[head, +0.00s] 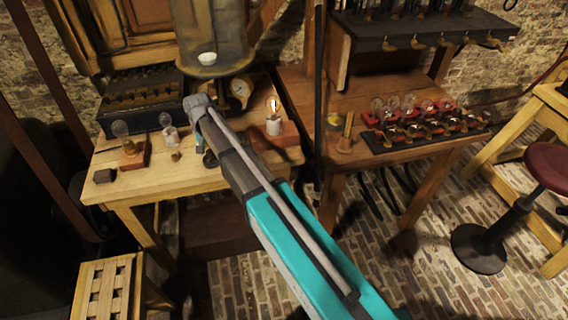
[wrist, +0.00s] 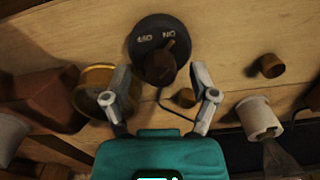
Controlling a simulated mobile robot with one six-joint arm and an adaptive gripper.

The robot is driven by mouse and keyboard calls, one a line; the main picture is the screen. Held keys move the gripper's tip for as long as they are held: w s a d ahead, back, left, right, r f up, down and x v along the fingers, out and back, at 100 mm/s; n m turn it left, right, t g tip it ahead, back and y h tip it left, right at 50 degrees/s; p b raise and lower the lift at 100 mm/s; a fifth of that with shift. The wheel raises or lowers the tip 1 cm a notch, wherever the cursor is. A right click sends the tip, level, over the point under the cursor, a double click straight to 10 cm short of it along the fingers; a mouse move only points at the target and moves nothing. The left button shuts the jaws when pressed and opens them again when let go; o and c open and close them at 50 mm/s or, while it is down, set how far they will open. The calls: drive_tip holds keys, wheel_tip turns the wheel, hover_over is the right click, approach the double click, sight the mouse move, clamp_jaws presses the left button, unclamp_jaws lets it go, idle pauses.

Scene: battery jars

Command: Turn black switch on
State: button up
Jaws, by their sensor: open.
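The black switch (wrist: 160,62) shows in the wrist view at top middle, a round dark dial with a raised knob. The words ON and OFF appear upside down on its face, ON to the right and OFF to the left. I cannot tell exactly which word the knob points at. My gripper (wrist: 163,92) is open, its two grey fingers below and to either side of the knob, with nothing between them. Whether a finger touches the switch is unclear. In the head view my arm reaches over the left wooden table (head: 130,190), and the switch cannot be made out there.
A brass cylinder (wrist: 97,78) is close by the left finger. A white bulb socket (wrist: 258,117) is to the right. Small wooden knobs (wrist: 271,65) lie nearby. A lit bulb (head: 273,108) and a glass jar (head: 210,35) stand on the table.

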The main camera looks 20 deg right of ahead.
sight(209, 151)
drive_tip(key=n, duration=0.8)
drive_tip(key=shift+n, duration=0.3)
drive_tip(key=n, duration=0.4)
drive_tip(key=shift+a, duration=0.1)
drive_tip(key=n, duration=0.4)
wheel_tip(209, 151, up, 14)
drive_tip(key=p, duration=1.4)
drive_tip(key=s+d+f+m+b, duration=0.3)
drive_tip(key=s+d+m, duration=0.4)
drive_tip(key=s+d, duration=0.3)
drive_tip(key=s+d+f+m+b, duration=0.3)
drive_tip(key=s+d+m, duration=0.4)
drive_tip(key=s+d, duration=0.3)
drive_tip(key=shift+s+d+m, duration=0.15)
drive_tip(key=shift+d+m, duration=0.15)
drive_tip(key=shift+d, duration=0.6)
